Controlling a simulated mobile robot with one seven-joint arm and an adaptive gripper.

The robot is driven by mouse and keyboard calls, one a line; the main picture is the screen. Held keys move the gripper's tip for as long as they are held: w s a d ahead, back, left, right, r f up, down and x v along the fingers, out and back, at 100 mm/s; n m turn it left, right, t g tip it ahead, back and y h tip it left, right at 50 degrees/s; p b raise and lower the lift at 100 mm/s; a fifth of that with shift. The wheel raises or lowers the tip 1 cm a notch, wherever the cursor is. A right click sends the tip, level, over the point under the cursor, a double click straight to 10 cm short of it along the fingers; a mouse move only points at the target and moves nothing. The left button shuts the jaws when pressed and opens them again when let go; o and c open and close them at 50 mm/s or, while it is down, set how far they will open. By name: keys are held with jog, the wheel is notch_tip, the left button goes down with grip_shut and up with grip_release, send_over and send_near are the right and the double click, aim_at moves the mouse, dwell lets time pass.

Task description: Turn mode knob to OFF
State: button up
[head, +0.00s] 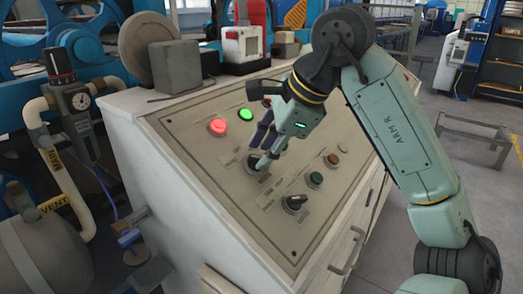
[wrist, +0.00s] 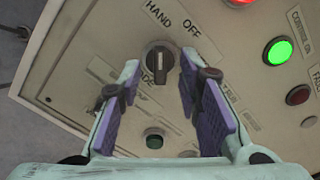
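The mode knob (wrist: 158,58) is a black rotary knob on a round base, near the top middle of the wrist view. HAND and OFF are printed above it, OFF to the right of HAND; part of a MODE label shows below left. Its raised grip runs roughly up and down in that view; the exact setting is hard to tell. My gripper (wrist: 158,78) is open, its purple-padded fingers pointing at the panel, one on each side of the knob, with gaps visible. In the head view my gripper (head: 263,158) is at the knob, which is partly hidden by the fingers.
The sloped control panel (head: 185,150) carries a lit red button (head: 217,126), a lit green button (head: 246,115), a dark green button (head: 316,179) and another black knob (head: 295,202). Grey blocks (head: 174,66) and a red-and-white device (head: 243,44) stand on the cabinet's top.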

jog(key=shift+x, duration=0.75)
jog(key=shift+c, duration=0.4)
grip_shut()
